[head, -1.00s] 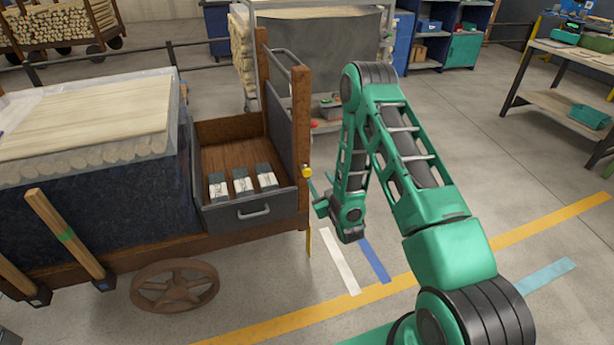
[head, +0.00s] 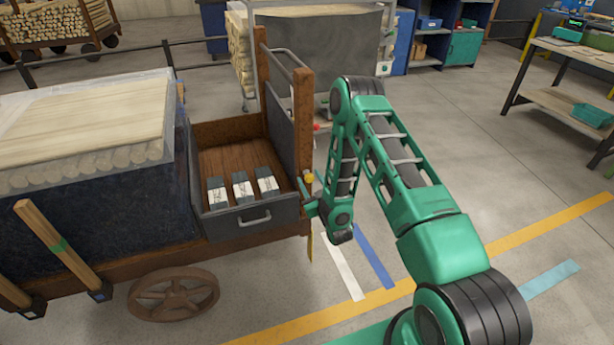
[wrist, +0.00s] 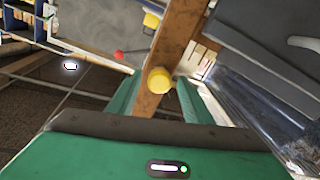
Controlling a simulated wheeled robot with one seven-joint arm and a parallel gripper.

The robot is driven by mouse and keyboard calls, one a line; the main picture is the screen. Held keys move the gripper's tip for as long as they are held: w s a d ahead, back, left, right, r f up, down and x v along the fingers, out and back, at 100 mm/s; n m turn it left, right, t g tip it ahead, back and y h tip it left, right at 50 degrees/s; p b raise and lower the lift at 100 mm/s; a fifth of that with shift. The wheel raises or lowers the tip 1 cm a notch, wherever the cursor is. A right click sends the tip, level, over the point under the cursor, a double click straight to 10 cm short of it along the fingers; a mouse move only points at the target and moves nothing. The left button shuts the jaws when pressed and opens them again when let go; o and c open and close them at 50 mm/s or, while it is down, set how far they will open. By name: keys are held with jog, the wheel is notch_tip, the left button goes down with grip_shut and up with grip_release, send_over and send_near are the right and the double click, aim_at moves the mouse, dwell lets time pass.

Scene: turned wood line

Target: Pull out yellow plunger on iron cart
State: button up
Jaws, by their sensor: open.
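The iron cart (head: 75,262) stands at the left with a brown wooden frame and an open drawer-like bay at its right end. The yellow plunger (head: 309,179) is a small round knob on the cart's right post. In the wrist view the yellow plunger (wrist: 159,80) is near the middle, in front of the brown post. My gripper (head: 312,200) is beside the post, close to the plunger. In the wrist view my gripper (wrist: 155,98) has its two green fingers apart, one on each side of the post and knob. Contact with the knob cannot be told.
A red knob (head: 317,128) shows behind the post. The drawer (head: 247,215) holds several grey-and-white blocks. A second cart with logs (head: 243,55) stands behind. A workbench (head: 570,60) is at the right. The floor between is clear, with coloured tape lines.

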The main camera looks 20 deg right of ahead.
jog(key=shift+w, duration=0.6)
